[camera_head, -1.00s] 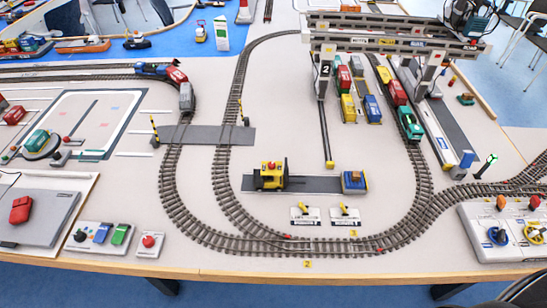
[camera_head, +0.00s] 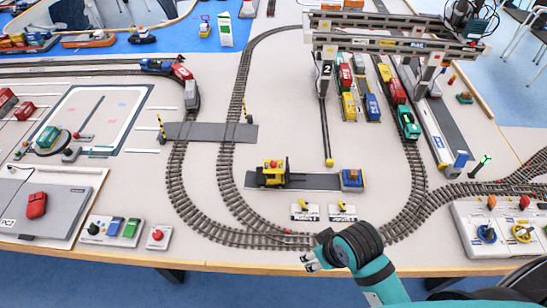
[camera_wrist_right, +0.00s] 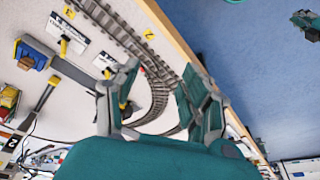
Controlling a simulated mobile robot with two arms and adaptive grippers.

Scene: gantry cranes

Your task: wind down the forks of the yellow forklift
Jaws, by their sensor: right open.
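The yellow forklift (camera_head: 272,173) stands on the left part of a dark grey strip (camera_head: 312,182). Its dark mast faces right; the fork height is too small to tell. A blue block (camera_head: 352,180) sits at the strip's right end and shows in the wrist view (camera_wrist_right: 35,52). My right gripper (camera_head: 312,262) is open and empty, above the table's front edge, in front of and apart from the forklift. In the wrist view its fingers (camera_wrist_right: 160,70) are spread over the curved track. I cannot make out the forklift there. My left gripper is out of view.
Two yellow levers on white plates (camera_head: 304,210) (camera_head: 343,211) stand between the strip and the track. A panel (camera_head: 465,236) with blue and yellow handwheels is at right. A button box (camera_head: 112,232) and a red button (camera_head: 157,236) are at front left. The gantry crane (camera_head: 395,42) stands behind.

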